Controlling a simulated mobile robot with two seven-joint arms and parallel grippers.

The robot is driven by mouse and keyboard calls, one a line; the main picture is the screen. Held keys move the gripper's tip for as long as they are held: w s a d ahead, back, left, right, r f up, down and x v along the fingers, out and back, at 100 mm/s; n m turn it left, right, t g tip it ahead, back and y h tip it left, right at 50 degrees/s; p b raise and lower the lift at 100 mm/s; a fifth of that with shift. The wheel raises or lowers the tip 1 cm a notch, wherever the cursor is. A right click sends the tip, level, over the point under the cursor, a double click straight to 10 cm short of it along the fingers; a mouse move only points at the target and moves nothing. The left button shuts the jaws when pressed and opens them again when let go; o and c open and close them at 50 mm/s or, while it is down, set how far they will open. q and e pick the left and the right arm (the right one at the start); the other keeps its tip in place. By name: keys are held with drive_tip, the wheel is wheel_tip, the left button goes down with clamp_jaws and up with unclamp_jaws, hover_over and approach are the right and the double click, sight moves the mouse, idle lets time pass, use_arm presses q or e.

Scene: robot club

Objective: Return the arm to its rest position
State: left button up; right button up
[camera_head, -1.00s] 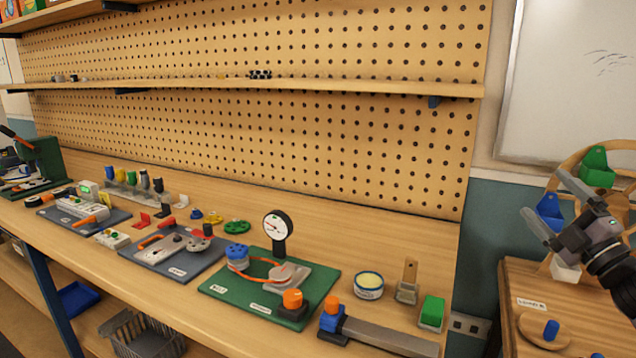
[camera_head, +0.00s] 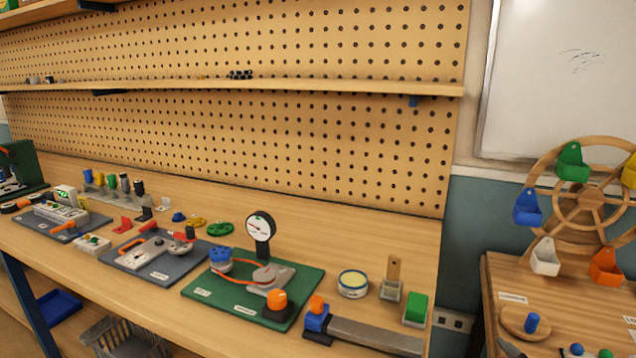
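My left gripper is not in view. My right arm no longer shows at the right side. A thin grey sliver (camera_head: 510,347) at the bottom edge, by the side table, may be a fingertip of my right gripper, but too little shows to tell. Nothing is seen held. The small wooden wheel (camera_head: 590,205) with blue, green, white, orange and yellow buckets stands uncovered on the side table (camera_head: 500,276).
The long workbench (camera_head: 330,255) carries a green board (camera_head: 196,292) with a dial gauge (camera_head: 260,228), a round tin (camera_head: 353,282), a green block (camera_head: 416,308) and several grey-board fixtures. A gap separates the bench from the side table. A pegboard and shelf stand behind.

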drive_tip(key=s+a+f+m+g, duration=0.1)
drive_tip(key=s+a+f, duration=0.2)
drive_tip(key=s+a, duration=0.2)
drive_tip(key=s+a+f+g+y+p, duration=0.1)
drive_tip(key=s+a+f, duration=0.2)
drive_tip(key=s, duration=0.8)
drive_tip(key=s+a+f+m+g+y, duration=0.1)
drive_tip(key=s+a+f+g, duration=0.1)
drive_tip(key=s+a, duration=0.5)
drive_tip(key=shift+s+f+m+p, duration=0.35)
drive_tip(key=shift+s+f, duration=0.25)
drive_tip(key=shift+f, duration=0.3)
